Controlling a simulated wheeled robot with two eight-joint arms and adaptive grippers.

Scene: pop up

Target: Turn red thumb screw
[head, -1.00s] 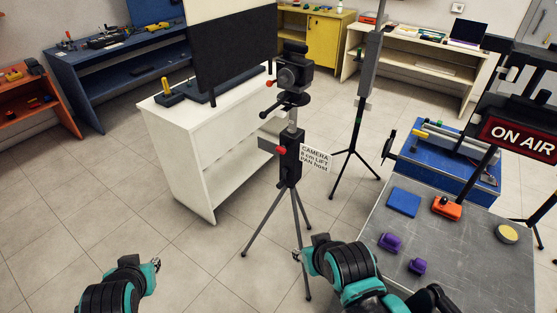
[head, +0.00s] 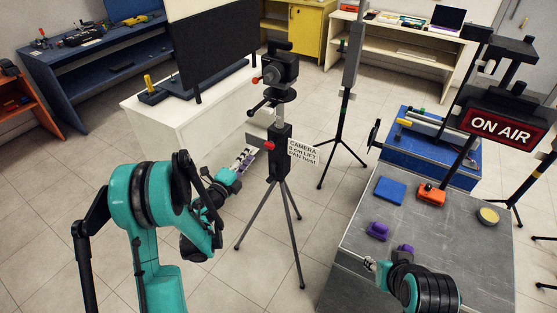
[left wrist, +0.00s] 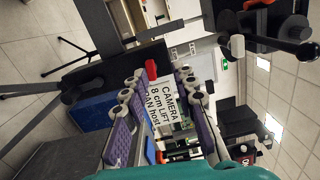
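The red thumb screw (head: 268,147) is on the black collar of the camera tripod (head: 283,150), beside a white label reading "CAMERA 8 cm LIFT PAN host". My left gripper (head: 246,160) is just left of the screw in the head view. In the left wrist view, the purple-padded fingers (left wrist: 162,112) are spread, with the red screw (left wrist: 151,69) beyond the tips, between them. Nothing is held there. My right gripper (head: 370,264) is low at the grey table's left edge; its fingers are too small to read.
A white cabinet (head: 190,125) stands behind left. Clear floor surrounds the tripod legs.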

